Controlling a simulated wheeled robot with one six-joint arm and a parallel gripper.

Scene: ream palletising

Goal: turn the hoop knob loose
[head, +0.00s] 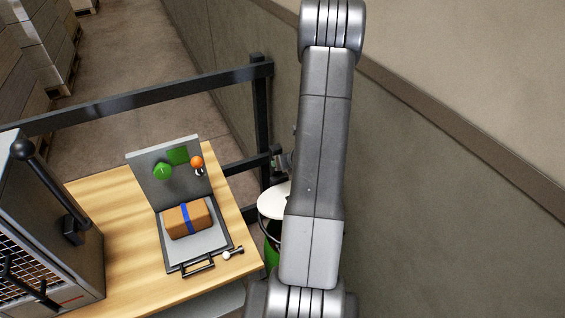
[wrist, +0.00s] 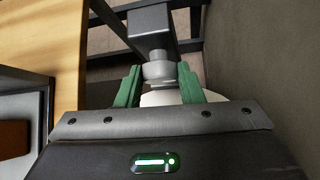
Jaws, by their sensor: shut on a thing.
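The hoop knob (wrist: 160,71) is a grey, round, stepped knob on the end of a dark square bar in the wrist view. My gripper (wrist: 159,68) has its two green fingers on either side of it, shut on the knob. In the head view my grey arm hides the gripper and most of the knob. The white round top of the hoop (head: 272,201) shows left of my arm, with something green below it. It also shows as a pale disc (wrist: 158,99) behind the fingers in the wrist view.
A wooden table (head: 125,220) stands left, with an open grey case (head: 200,247) holding a brown parcel (head: 187,220) with a blue band. A dark cage-like machine (head: 75,230) is at the far left. A dark rail (head: 150,97) runs behind; a wall (head: 440,190) is right.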

